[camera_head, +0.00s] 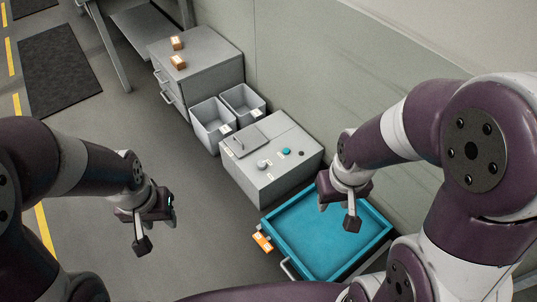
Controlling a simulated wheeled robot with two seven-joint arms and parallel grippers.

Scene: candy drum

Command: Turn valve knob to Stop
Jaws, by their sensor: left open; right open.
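The valve knob looks to be the small light grey knob (263,163) on top of the grey control box (270,190). Its pointer and any Stop label are too small to read. A teal button (286,151) and a small dark button sit to its right on the same top. My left gripper (141,238) is open and empty above the floor, to the left of the box and apart from it. My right gripper (338,215) is open and empty above the teal tray, to the right of the box and apart from it.
The teal tray (315,268) stands in front of the box, with an orange tag (262,241) at its left. Two grey bins (207,133) and a grey cabinet (205,75) with orange boxes (178,62) stand behind. A wall runs along the right. Floor at left is clear.

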